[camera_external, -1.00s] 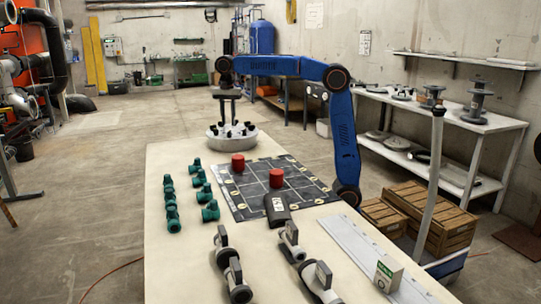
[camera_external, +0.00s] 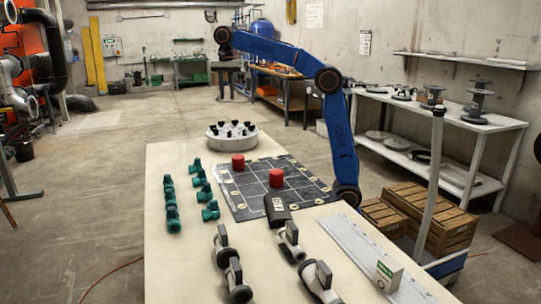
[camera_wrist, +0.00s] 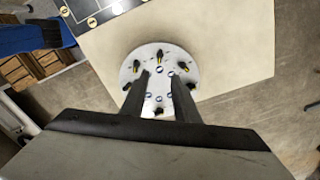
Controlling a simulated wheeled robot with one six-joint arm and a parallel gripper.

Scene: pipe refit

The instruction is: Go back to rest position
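My gripper (camera_external: 227,92) hangs pointing down, high above and beyond the round white tray (camera_external: 233,142) at the table's far end. In the wrist view my gripper (camera_wrist: 160,78) shows two dark fingers spread apart with nothing between them. The round tray (camera_wrist: 180,55) lies below the fingers and carries several small black-handled pieces. My blue arm rises from beside the table and reaches back over its far end.
A dark gridded mat (camera_external: 236,207) on the table (camera_external: 185,270) holds two red cylinders (camera_external: 276,178). Several teal fittings (camera_external: 172,205) and grey valves (camera_external: 235,275) stand nearby. Wooden crates (camera_external: 440,215) and a white shelf (camera_external: 470,125) stand to the right. The air around my gripper is clear.

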